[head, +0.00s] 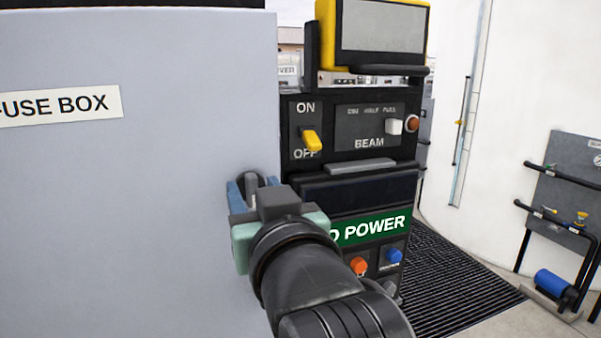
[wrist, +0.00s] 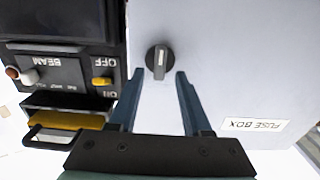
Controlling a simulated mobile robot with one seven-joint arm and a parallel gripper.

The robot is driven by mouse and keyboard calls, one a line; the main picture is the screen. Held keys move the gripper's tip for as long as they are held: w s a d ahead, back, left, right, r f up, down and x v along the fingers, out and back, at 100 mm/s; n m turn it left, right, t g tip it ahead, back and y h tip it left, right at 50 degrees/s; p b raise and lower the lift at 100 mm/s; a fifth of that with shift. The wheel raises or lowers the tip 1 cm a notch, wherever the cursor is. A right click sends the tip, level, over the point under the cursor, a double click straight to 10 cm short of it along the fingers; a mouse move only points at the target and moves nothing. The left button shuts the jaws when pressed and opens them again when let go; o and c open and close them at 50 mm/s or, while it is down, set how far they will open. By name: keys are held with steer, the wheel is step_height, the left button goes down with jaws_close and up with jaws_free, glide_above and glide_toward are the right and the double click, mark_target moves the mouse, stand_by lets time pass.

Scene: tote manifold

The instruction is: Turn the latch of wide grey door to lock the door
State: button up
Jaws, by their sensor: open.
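The wide grey door (head: 130,210), labelled FUSE BOX, fills the left of the head view; it also shows in the wrist view (wrist: 240,60), upside down. Its latch (wrist: 159,62) is a dark round knob with a lighter grey bar that runs up and down in the picture. My gripper (wrist: 158,74) is open, with one blue finger on each side just short of the latch. No contact shows. In the head view my gripper (head: 252,183) is at the door's right edge, and my wrist hides part of the latch area.
Right of the door stands a black panel with a yellow ON/OFF switch (head: 312,140), a BEAM slider (head: 394,126), a green POWER sign (head: 375,228) and orange and blue knobs. A pipe rack with a blue cylinder (head: 553,283) is at far right. Dark floor grating (head: 455,290) lies between.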

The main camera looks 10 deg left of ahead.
steer(key=shift+w+a, duration=0.25)
steer(key=shift+w, duration=0.2)
jaws_close()
